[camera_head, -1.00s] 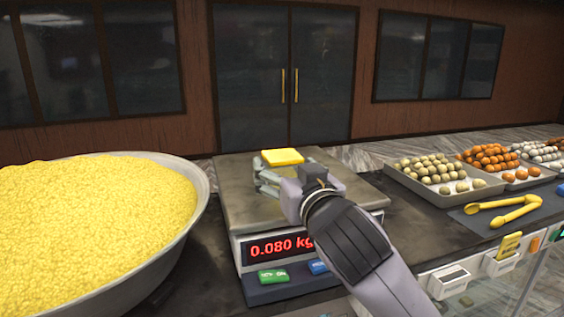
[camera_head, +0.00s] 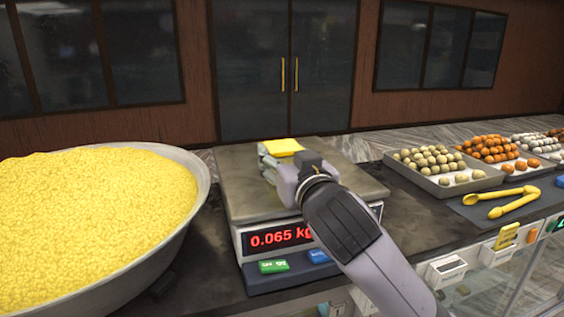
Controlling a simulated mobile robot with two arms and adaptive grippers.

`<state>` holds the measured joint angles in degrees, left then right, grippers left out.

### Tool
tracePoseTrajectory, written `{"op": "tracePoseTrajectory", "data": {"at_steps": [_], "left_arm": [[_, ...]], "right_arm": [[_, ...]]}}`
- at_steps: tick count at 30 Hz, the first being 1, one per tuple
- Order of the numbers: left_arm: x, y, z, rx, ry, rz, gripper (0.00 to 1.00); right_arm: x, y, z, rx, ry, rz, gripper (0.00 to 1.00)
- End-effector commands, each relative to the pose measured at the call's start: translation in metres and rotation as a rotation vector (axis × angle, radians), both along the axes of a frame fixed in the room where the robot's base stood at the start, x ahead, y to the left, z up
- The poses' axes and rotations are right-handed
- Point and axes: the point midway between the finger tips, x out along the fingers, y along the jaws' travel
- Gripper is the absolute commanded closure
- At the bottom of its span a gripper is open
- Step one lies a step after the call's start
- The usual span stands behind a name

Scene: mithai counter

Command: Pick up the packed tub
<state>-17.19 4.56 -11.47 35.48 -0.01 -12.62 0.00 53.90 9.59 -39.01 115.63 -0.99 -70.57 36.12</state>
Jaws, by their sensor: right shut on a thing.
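The packed tub (camera_head: 283,146) shows only as a yellow top above my right gripper, at the back of the scale's plate; its lower part is hidden behind the fingers and wrist. My right gripper (camera_head: 270,163) is shut on the tub. I cannot tell whether the tub touches the plate. The scale (camera_head: 240,203) has a grey plate and a red display (camera_head: 279,237) reading 0.065 kg, partly covered by my arm. My left gripper is not in view.
A wide metal bowl (camera_head: 203,183) heaped with yellow grains stands left of the scale. On the right are trays of round sweets (camera_head: 427,160), yellow tongs (camera_head: 500,201) on a dark mat, and small label holders (camera_head: 446,269) along the counter's front.

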Motion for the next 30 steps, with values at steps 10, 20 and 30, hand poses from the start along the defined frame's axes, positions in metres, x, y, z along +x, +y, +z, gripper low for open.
{"op": "tracePoseTrajectory", "data": {"at_steps": [10, 20, 30], "left_arm": [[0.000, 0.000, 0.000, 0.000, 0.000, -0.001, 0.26], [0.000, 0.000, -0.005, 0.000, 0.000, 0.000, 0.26], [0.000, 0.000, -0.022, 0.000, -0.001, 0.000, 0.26]], "right_arm": [[0.000, 0.000, 0.001, 0.000, -0.001, 0.000, 0.79], [-0.001, 0.001, 0.028, 0.004, -0.006, 0.002, 0.79], [-0.002, 0.001, 0.122, 0.002, -0.007, 0.003, 0.79]]}}
